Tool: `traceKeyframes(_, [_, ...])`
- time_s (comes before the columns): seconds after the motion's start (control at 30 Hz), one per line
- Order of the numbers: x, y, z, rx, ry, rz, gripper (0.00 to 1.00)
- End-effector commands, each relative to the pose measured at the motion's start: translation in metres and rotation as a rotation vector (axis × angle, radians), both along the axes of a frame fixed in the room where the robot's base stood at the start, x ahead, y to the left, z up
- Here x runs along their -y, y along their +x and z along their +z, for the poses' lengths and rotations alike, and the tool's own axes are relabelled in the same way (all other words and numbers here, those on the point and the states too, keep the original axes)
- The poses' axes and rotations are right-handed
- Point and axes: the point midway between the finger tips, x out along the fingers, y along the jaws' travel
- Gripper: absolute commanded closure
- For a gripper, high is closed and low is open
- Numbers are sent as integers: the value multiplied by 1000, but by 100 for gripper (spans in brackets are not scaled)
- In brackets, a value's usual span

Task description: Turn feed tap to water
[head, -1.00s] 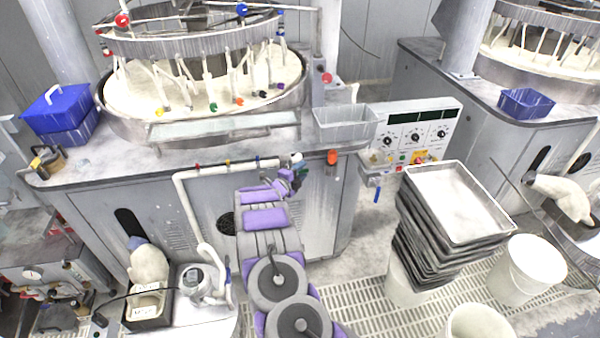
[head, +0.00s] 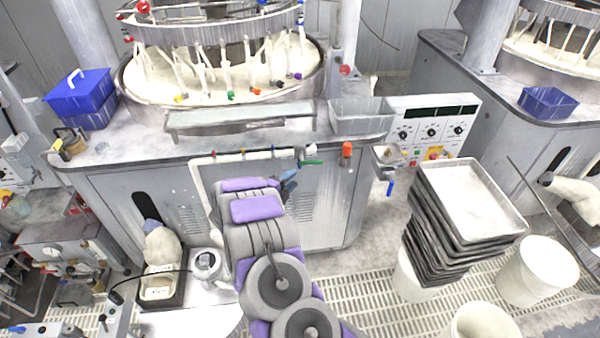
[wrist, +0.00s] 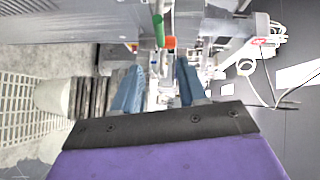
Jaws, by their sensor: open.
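A tap with a green lever (head: 312,162) sits at the right end of the pale feed pipe (head: 232,155) along the bench's front edge. Its lever points right in the head view. The green part also shows in the wrist view (wrist: 159,30), beyond the fingertips, beside an orange-red piece (wrist: 170,42). I cannot read any water marking. My gripper (head: 291,177) is open and empty, just below and left of the tap, apart from it. In the wrist view its two blue fingers (wrist: 158,75) stand spread. My purple-and-grey arm hides part of the pipe's lower run.
An orange piece (head: 347,150) hangs at the bench edge right of the tap. A blue lever (head: 390,187) hangs below a small basin. A control panel (head: 433,130) and stacked trays (head: 470,200) stand to the right. A grey tub (head: 360,118) sits above on the bench.

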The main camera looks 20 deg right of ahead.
Motion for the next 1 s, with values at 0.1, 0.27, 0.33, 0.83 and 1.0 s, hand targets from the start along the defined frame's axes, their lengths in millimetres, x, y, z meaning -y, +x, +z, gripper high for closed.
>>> traceKeyframes(0.1, [-15, -7, 3, 1, 1, 1, 58])
traceKeyframes(0.27, [-24, -13, 3, 0, 1, 0, 58])
traceKeyframes(0.33, [-25, -14, 3, -1, 2, -1, 58])
traceKeyframes(0.83, [-49, 8, 12, -45, 87, 111, 84])
traceKeyframes(1.0, [-105, 40, 42, -141, 224, 368, 100])
